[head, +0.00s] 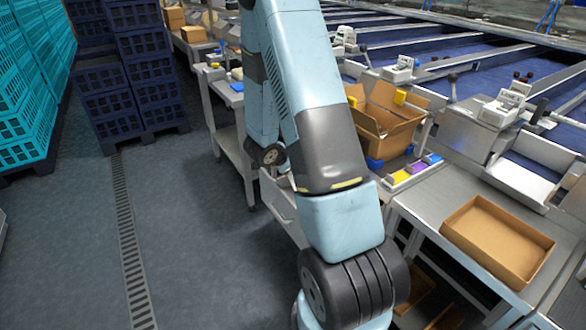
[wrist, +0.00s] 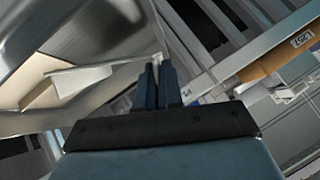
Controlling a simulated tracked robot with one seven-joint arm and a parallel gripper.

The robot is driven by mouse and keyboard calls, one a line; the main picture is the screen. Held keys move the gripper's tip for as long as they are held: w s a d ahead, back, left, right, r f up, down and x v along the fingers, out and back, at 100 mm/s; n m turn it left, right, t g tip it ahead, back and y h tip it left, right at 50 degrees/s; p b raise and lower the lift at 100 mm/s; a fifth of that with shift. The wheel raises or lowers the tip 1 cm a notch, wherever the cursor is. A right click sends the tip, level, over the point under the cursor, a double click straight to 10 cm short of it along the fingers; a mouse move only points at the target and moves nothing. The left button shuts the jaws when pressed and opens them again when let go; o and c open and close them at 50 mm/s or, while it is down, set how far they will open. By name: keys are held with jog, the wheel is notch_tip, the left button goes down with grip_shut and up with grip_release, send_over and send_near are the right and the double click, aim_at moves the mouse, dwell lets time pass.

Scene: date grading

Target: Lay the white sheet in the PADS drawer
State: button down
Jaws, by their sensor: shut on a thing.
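My gripper (wrist: 158,68) shows in the wrist view with its two dark fingers close together. They are shut on a thin, pale piece at their tips, which looks like a drawer handle, though it is mostly hidden. An open grey metal drawer (head: 283,212) juts from the bench in the head view, partly behind my arm; I cannot read a PADS label. A flat whitish piece (wrist: 82,78) lies left of the fingers in the wrist view, beside a tan surface; I cannot tell if it is the white sheet. My arm hides the gripper in the head view.
An empty shallow cardboard tray (head: 497,240) sits on the right bench. An open cardboard box (head: 388,118) stands behind it. Dark blue crates (head: 108,105) and teal crates (head: 22,100) are stacked at left. The floor (head: 195,235) left of the bench is clear.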

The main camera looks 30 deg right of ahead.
jog(key=shift+s+f, duration=0.15)
jog(key=shift+f, duration=0.8)
jog(key=shift+d+f, duration=0.15)
jog(key=shift+f, duration=0.1)
jog(key=c, duration=1.3)
grip_release()
